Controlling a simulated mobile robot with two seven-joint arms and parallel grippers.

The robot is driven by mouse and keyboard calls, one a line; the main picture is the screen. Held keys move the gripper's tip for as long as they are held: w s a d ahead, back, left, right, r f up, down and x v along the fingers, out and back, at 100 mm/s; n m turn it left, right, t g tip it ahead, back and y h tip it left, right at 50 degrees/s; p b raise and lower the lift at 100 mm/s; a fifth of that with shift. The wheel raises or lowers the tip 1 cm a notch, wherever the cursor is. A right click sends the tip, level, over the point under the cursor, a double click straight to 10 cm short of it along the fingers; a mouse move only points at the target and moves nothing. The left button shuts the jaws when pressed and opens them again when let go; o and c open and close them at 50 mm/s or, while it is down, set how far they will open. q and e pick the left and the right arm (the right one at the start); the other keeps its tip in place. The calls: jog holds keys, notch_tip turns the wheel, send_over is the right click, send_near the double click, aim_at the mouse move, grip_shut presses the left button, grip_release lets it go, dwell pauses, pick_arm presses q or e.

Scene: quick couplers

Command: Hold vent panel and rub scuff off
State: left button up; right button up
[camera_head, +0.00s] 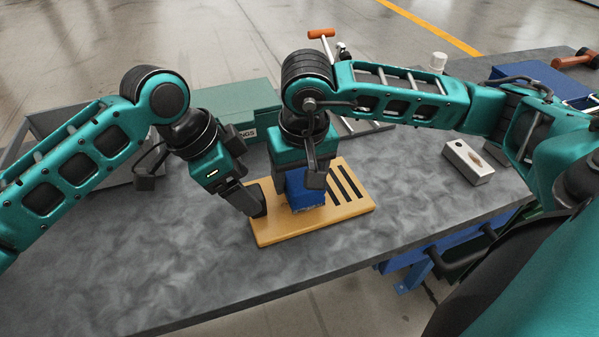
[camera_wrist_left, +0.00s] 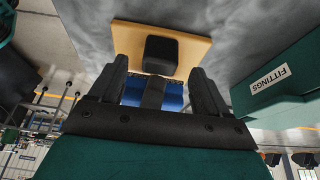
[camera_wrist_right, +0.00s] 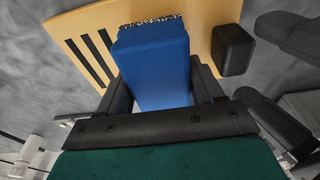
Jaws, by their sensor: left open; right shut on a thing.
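The tan vent panel (camera_head: 290,230) lies on the grey bench, with dark slots at its right end. A black block-like grip (camera_wrist_left: 161,54) stands on its left end; it also shows in the right wrist view (camera_wrist_right: 233,50). My left gripper (camera_head: 247,200) is open, its fingers pointing at the grip, which shows between and beyond the fingertips. My right gripper (camera_head: 312,172) is shut on a blue block (camera_wrist_right: 155,65) with a speckled lower edge, held upright at the middle of the panel. I cannot tell if it touches. No scuff is visible.
A green box (camera_head: 225,108) labelled FITTINGS stands behind the panel. A light metal block (camera_head: 467,162) lies to the right. An orange-handled tool (camera_head: 321,34) and a white cylinder (camera_head: 438,62) are at the back. The bench front left is clear.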

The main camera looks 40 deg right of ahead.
pick_arm(q)
jog(key=shift+f, duration=0.15)
jog(key=shift+x, duration=0.8)
grip_shut()
dwell(0.5)
dwell(0.6)
dwell(0.4)
pick_arm(e)
jog(key=o, duration=0.3)
jog(key=c, duration=0.4)
